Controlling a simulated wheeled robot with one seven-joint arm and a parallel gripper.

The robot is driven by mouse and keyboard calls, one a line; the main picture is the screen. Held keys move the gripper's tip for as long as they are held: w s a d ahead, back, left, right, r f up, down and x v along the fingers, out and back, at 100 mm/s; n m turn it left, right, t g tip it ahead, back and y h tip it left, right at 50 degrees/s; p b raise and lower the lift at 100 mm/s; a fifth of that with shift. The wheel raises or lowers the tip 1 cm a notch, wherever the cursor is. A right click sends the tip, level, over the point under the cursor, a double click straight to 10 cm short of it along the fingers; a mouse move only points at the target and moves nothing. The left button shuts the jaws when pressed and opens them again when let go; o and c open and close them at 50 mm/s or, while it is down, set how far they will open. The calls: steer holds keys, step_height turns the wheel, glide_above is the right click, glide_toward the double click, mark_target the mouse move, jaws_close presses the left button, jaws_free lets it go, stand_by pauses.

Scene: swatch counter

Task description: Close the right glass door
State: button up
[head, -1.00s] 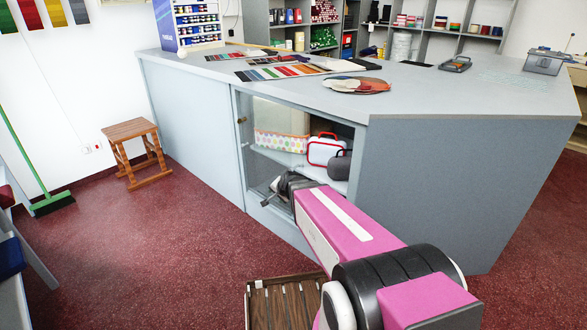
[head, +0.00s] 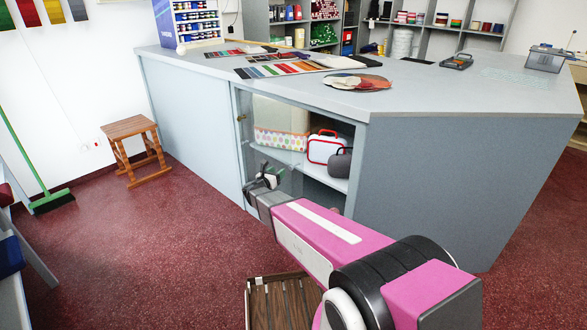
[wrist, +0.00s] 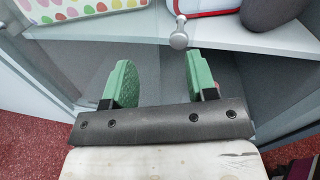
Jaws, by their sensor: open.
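The glass door (head: 281,113) covers the left part of the cabinet opening, and the right part is open. A small knob (head: 241,118) sits at the opening's left edge in the head view. The wrist view shows a round metal knob (wrist: 179,40) on a short stem; I cannot tell whether it is the same one. My gripper (head: 265,175) is in front of the lower glass. In the wrist view its two green fingers (wrist: 160,75) are apart with nothing between them. The knob is just beyond the fingertips, nearer the right finger. Which pane is the right door is hard to tell.
Inside are a dotted box (head: 281,140), a red-and-white case (head: 325,148) and a dark rounded item (head: 340,164) on a shelf. A counter (head: 440,95) stands above. A slatted wooden item (head: 283,303) is below my arm. A wooden stool (head: 130,127) stands left; floor between is clear.

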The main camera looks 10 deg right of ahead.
mark_target(290, 169)
steer(key=w+d+m, duration=0.1)
steer(key=d, duration=0.2)
steer(key=w+d+f+m+g+h, duration=0.1)
steer(key=w+d, duration=0.1)
steer(key=d, duration=0.1)
steer(key=w+d+m+g+h, duration=0.1)
steer(key=w+d, duration=0.1)
steer(key=d, duration=0.1)
steer(key=shift+w+f+m, duration=0.2)
steer(key=shift+m, duration=0.1)
